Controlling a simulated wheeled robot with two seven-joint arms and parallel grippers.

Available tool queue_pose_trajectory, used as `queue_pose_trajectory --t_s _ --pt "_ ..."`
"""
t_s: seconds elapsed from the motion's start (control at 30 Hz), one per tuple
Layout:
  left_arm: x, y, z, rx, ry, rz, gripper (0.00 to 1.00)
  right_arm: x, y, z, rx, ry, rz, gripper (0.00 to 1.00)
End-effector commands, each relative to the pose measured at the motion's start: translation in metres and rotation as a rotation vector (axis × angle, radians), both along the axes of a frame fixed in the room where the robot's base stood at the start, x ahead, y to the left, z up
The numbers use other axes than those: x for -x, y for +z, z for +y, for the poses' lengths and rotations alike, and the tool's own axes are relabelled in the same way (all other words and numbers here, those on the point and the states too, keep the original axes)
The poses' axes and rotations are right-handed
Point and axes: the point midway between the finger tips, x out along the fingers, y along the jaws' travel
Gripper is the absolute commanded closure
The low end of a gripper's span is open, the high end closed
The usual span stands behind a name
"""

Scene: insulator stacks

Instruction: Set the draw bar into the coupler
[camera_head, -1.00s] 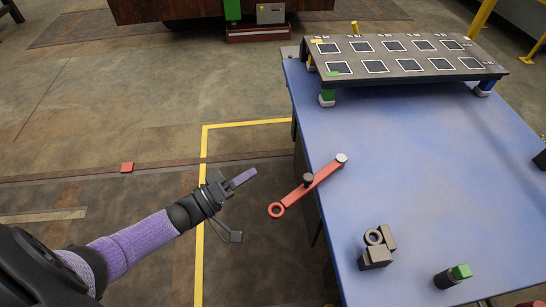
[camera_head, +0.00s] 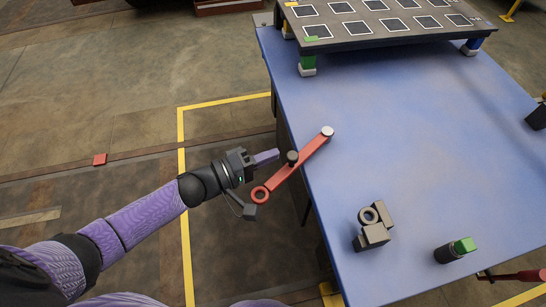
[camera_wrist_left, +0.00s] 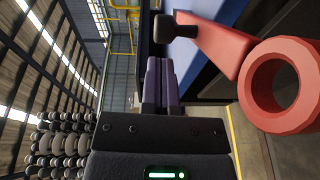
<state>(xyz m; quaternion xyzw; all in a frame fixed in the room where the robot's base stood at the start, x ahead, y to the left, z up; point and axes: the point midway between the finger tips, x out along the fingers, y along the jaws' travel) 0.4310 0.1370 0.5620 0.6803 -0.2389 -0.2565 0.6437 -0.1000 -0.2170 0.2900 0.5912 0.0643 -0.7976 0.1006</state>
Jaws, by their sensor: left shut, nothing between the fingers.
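The red draw bar (camera_head: 306,156) lies across the left edge of the blue table, with a pale round cap at its far end. Its red ring end hangs out past the edge, and a black knob (camera_head: 292,158) stands on it. My left gripper (camera_head: 274,156) is shut and empty, its purple fingertips just left of the knob; contact cannot be told. The left wrist view shows the bar's ring (camera_wrist_left: 282,85) large at the right and the shut fingers (camera_wrist_left: 163,80) below the knob. A dark block with a ring (camera_head: 374,228), possibly the coupler, sits on the table. My right gripper is not seen.
The blue table (camera_head: 400,120) is clear in the middle. A dark rack with square pads (camera_head: 385,38) stands at the back. A black cylinder with a green top (camera_head: 455,250) is at the front right. A red handle-like part (camera_head: 520,275) shows at the lower right.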

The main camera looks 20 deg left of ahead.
Motion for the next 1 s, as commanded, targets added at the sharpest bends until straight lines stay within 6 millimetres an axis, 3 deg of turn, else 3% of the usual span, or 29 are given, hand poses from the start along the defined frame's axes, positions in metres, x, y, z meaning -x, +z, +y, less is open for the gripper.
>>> queue_pose_trajectory --t_s 0.17,1.0 --pt "-0.001 0.000 -0.009 0.001 0.001 -0.001 1.00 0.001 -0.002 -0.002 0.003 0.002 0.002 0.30" --pt "0.003 0.001 -0.014 0.001 0.095 -0.001 1.00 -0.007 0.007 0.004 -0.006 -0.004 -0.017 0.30"
